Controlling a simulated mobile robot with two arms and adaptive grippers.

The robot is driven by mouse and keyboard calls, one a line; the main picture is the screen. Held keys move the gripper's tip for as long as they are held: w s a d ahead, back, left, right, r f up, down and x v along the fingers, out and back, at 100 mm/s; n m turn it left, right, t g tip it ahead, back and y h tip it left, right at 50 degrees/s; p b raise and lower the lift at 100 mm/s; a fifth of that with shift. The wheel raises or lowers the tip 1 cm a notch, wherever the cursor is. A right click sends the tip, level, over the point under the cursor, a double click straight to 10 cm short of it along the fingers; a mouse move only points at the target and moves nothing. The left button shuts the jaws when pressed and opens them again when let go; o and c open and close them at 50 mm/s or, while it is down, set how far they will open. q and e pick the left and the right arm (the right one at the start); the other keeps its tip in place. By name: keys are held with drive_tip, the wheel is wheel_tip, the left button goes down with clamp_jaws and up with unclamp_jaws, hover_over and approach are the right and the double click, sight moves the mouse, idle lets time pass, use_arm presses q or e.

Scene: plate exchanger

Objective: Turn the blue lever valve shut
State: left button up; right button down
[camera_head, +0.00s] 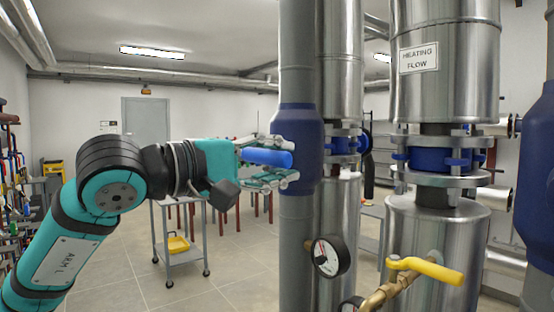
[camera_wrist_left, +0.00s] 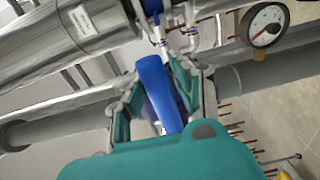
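The blue lever (camera_head: 267,157) is a rounded bar in front of the grey vertical pipe, lying roughly level in the head view. It also shows in the left wrist view (camera_wrist_left: 158,88), lengthwise between the finger pads. My left gripper (camera_head: 282,160) has one finger above the lever and one below. Its fingers also show in the wrist view (camera_wrist_left: 155,92), with a gap beside the lever, so it looks open around it. Contact is hard to judge. The lever's pivot and valve body are not clearly visible. My right gripper is out of view.
A grey pipe with a blue sleeve (camera_head: 298,135) stands right behind the fingers. To the right are a gauge (camera_head: 329,257), a yellow-handled valve (camera_head: 426,269) and a steel pipe labelled "Heating flow" (camera_head: 447,60). A trolley (camera_head: 182,257) stands behind my left arm.

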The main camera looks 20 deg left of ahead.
use_arm(q)
drive_tip(key=o, duration=0.4)
drive_tip(key=shift+f, duration=0.1)
drive_tip(key=v, duration=1.2)
